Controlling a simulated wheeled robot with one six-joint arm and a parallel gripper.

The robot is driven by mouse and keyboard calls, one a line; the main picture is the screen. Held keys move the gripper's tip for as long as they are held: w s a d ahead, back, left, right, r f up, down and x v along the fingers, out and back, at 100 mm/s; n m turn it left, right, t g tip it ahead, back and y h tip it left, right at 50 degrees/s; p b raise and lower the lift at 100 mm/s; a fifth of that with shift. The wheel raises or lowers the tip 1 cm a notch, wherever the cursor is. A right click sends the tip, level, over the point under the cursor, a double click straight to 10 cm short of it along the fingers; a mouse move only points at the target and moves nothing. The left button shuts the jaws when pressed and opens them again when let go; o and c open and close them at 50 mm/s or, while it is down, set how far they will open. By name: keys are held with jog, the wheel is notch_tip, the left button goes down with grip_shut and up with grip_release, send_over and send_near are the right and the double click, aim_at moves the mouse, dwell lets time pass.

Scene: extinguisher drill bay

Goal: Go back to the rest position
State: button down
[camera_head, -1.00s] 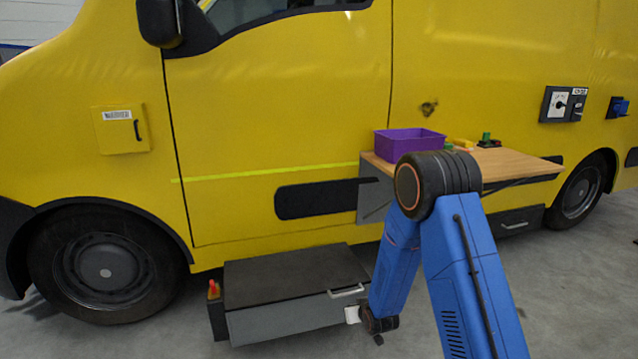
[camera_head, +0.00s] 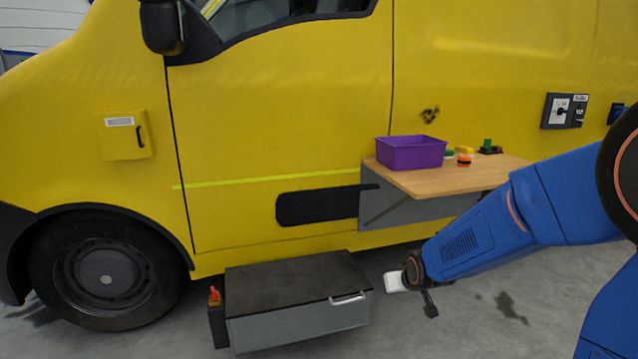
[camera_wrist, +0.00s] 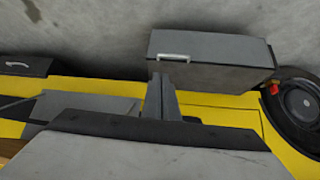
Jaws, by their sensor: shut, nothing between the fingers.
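My gripper (camera_head: 430,303) hangs low at the end of my blue arm, to the right of the grey drawer box beside the van. In the wrist view its fingers (camera_wrist: 161,84) are together with nothing between them. The arm reaches in from the right edge of the head view, bent down to the left. The gripper is clear of the wooden side table (camera_head: 430,181), lower than its top. How far it is from the box is hard to tell.
A grey box with a dark lid and a handle (camera_head: 298,303) stands on the floor by the yellow van (camera_head: 280,120). A purple bin (camera_head: 410,153) and several small coloured parts sit on the table. A control panel (camera_head: 564,111) is on the van. Floor at the lower middle is open.

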jog(key=s+d+r+g, duration=0.1)
jog(key=s+r, duration=0.3)
jog(key=s, duration=0.7)
jog(key=s+d+r+m+g, duration=0.1)
jog(key=s+d+r, duration=0.2)
jog(key=s, duration=0.9)
jog(key=s+d+r+g+h, duration=0.1)
jog(key=s+d+r, duration=0.2)
jog(key=s, duration=0.9)
notch_tip(320, 180, up, 2)
jog(key=shift+r+m, duration=0.1)
jog(key=shift+m, duration=0.2)
